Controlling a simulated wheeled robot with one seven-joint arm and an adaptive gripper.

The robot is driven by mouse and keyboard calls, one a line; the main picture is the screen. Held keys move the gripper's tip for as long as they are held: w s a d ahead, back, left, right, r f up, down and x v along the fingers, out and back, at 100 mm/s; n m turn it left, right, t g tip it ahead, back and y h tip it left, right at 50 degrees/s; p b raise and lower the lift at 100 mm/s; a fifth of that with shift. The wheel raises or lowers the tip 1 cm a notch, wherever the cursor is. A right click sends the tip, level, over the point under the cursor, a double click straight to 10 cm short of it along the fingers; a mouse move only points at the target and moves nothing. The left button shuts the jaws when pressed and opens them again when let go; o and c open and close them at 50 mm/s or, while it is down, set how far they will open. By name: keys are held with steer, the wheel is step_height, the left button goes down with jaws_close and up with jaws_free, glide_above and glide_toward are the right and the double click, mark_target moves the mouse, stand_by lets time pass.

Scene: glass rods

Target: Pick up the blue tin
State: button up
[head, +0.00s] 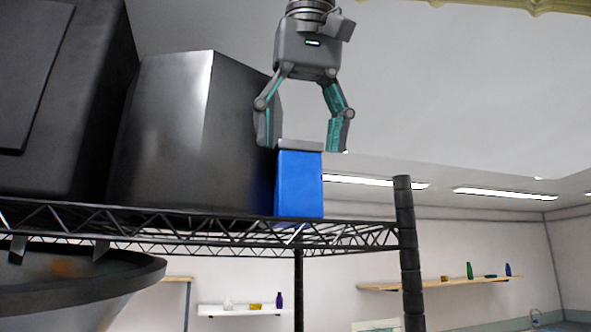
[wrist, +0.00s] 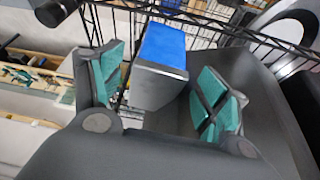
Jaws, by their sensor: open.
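The blue tin (head: 299,186) stands upright near the right end of a black wire shelf in the head view. It has a blue body and a grey lid. My gripper (head: 302,146) is open above it, pointing down, with its fingertips at about the height of the lid, one on either side. In the wrist view the blue tin (wrist: 160,72) shows between the two teal-padded fingers of my gripper (wrist: 160,85), with a gap on each side. I cannot see it touching either finger.
A large dark grey box (head: 185,135) stands on the wire shelf (head: 345,233) close to the tin's left. A black shelf post (head: 408,250) is to the right. A dark round vessel (head: 75,285) is below the shelf. The space right of my gripper is clear.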

mark_target(292, 181)
steer(key=shift+w+a+p, duration=0.2)
steer(key=shift+w+p, duration=0.15)
steer(key=shift+w, duration=0.6)
steer(key=shift+w+a+p, duration=0.15)
steer(key=shift+w+p, duration=0.2)
steer(key=shift+w, duration=0.6)
steer(key=shift+w+f, duration=0.1)
steer(key=shift+f, duration=0.45)
steer(key=shift+p+x, duration=0.8)
steer(key=shift+x, duration=1.2)
steer(key=shift+r, duration=0.1)
steer(key=c, duration=1.2)
steer(key=shift+c, duration=0.4)
steer(key=shift+r, duration=0.15)
